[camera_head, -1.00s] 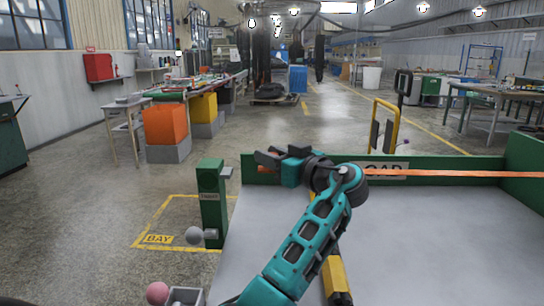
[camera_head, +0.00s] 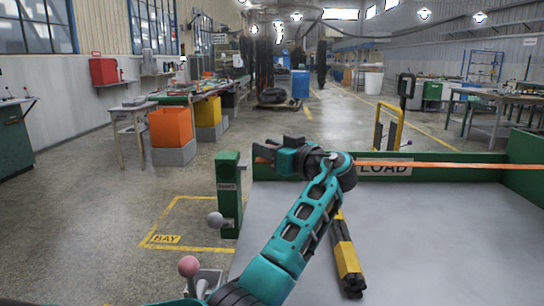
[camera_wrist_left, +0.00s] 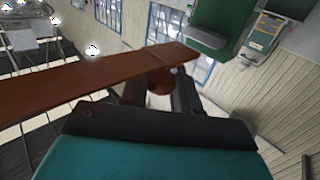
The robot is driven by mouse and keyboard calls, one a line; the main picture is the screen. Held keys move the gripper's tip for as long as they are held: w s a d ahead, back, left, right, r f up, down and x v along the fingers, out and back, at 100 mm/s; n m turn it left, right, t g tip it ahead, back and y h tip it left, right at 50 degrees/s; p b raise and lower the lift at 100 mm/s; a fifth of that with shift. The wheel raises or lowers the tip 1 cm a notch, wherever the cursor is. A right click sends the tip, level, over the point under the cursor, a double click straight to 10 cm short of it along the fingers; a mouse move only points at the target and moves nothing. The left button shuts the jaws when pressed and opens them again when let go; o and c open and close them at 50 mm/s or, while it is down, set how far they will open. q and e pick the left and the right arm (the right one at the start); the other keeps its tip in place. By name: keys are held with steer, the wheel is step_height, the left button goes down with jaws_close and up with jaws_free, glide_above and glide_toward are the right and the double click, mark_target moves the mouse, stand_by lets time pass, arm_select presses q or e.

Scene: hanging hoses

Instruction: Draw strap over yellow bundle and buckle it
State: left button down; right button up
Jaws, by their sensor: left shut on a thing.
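The orange strap (camera_head: 440,164) runs taut along the far wall of the grey bed from the right edge to my left gripper (camera_head: 268,152). My left gripper is shut on the strap's end, high near the bed's far left corner; in the left wrist view the strap (camera_wrist_left: 95,85) looks red-brown and passes between the fingers (camera_wrist_left: 155,92). The yellow and black bundle (camera_head: 346,256) lies on the bed, partly hidden behind my left arm. I cannot make out a buckle for certain. My right gripper is out of view.
A green post (camera_head: 228,190) stands just left of the bed, with a grey ball (camera_head: 215,219) beside it. A pink ball (camera_head: 189,266) on a grey fitting is at the lower left. The bed's green far wall (camera_head: 440,176) carries a LOAD sign. The bed's right side is clear.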

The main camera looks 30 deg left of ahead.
arm_select(q)
steer(key=shift+s+a, duration=0.2)
steer(key=shift+a, duration=0.1)
steer(key=c, duration=0.9)
jaws_free()
steer(key=shift+d, duration=0.15)
steer(key=v, duration=1.2)
steer(key=shift+s+d+p, duration=0.15)
steer(key=shift+d+p, duration=0.15)
steer(key=shift+p, duration=0.1)
